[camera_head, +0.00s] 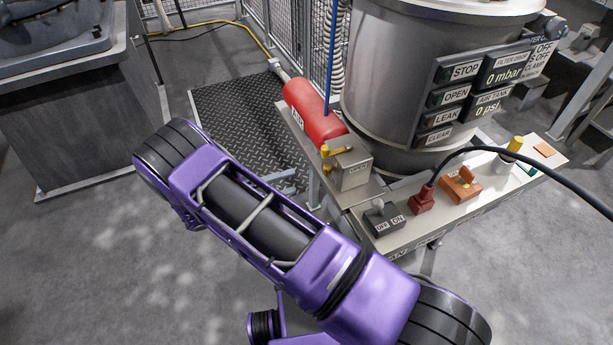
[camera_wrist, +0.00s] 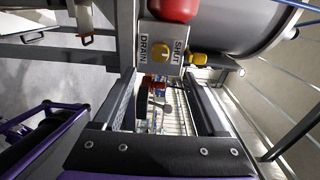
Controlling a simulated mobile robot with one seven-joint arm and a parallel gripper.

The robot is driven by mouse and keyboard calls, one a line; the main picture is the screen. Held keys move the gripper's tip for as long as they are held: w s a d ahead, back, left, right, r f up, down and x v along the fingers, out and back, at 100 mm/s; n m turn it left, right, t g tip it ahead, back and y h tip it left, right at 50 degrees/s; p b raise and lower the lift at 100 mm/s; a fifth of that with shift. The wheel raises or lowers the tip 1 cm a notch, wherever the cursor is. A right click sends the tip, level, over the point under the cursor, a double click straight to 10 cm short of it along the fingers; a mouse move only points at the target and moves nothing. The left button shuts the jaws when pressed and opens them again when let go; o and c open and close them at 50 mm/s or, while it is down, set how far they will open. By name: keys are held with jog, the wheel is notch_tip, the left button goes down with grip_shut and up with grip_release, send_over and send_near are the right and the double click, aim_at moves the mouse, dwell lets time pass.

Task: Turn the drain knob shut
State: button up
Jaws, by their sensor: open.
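The drain knob (camera_wrist: 160,53) is a yellow knob on the face of a grey valve box (camera_wrist: 165,33), marked DRAIN on its left and SHUT on its right in the wrist view. The box also shows in the head view (camera_head: 352,172), below the end of a red air tank; I cannot make out the knob's setting there. My gripper (camera_wrist: 160,78) is open in the wrist view, with its two dark fingers apart below the box. Nothing is held, and the knob is ahead of the fingers. The head view shows my purple arm, but not my gripper.
The red tank (camera_head: 315,110) lies by a large grey vessel (camera_head: 390,80) with a button panel (camera_head: 465,90). A shelf (camera_head: 490,183) carries an OFF/ON switch (camera_head: 385,217), a red plug (camera_head: 422,200) with black cable and an orange switch (camera_head: 461,186). Open floor lies left.

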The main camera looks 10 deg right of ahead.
jog(key=v, duration=0.8)
